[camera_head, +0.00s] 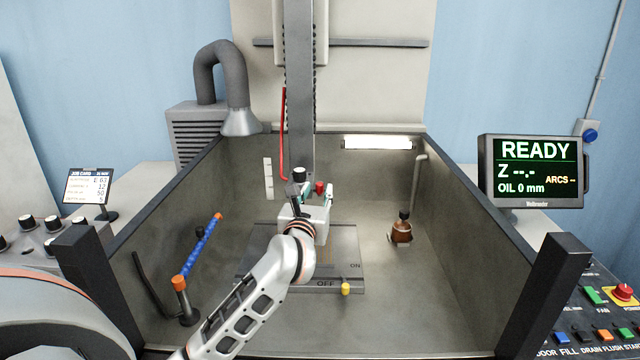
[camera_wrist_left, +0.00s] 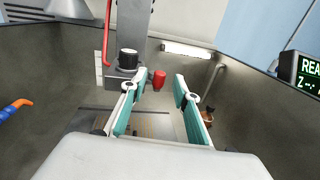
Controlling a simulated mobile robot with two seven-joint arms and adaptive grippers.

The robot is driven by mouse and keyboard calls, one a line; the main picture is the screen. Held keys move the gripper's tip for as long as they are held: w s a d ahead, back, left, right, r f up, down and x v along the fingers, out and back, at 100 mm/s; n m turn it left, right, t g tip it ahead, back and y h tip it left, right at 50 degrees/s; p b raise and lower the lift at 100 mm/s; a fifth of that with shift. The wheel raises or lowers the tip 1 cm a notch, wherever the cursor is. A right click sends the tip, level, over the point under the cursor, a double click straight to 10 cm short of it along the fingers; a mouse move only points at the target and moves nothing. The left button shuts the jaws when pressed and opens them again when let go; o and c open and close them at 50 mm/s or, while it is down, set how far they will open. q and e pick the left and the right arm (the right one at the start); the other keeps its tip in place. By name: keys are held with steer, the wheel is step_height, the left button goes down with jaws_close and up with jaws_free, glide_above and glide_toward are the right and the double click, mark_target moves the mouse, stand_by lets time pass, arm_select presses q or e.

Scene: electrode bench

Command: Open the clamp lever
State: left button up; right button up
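A red-ended part (camera_head: 319,187), probably the clamp lever, sits beside a dark block with a black knob (camera_head: 299,175) at the bottom of the vertical column. The red end also shows in the left wrist view (camera_wrist_left: 159,78), beyond and between the fingers, with the black knob (camera_wrist_left: 128,58) to its left. My left gripper (camera_head: 316,196) reaches up over the tank, just in front of the red end. In the left wrist view its teal-padded fingers (camera_wrist_left: 157,88) are spread with nothing between them. I cannot tell whether a finger touches the block. My right gripper is not in view.
Tank walls (camera_head: 470,185) surround the work area. A plate (camera_head: 258,250) marked ON and OFF, with a yellow knob (camera_head: 345,288), lies below my arm. A blue hose (camera_head: 200,250) stands left, a brown bottle (camera_head: 402,232) right. A red tube (camera_head: 283,130) runs beside the column.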

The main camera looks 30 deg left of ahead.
mark_target(319, 187)
arm_select(q)
steer(key=x, duration=0.2)
steer(key=shift+w+a, duration=0.15)
steer(key=shift+w, duration=0.2)
steer(key=shift+w+a+f, duration=0.1)
steer(key=shift+w+a, duration=0.2)
steer(key=shift+w, duration=0.3)
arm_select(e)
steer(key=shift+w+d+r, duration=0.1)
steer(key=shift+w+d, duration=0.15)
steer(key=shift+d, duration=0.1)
arm_select(q)
jaws_close()
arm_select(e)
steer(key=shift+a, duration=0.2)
arm_select(q)
steer(key=shift+w, duration=0.1)
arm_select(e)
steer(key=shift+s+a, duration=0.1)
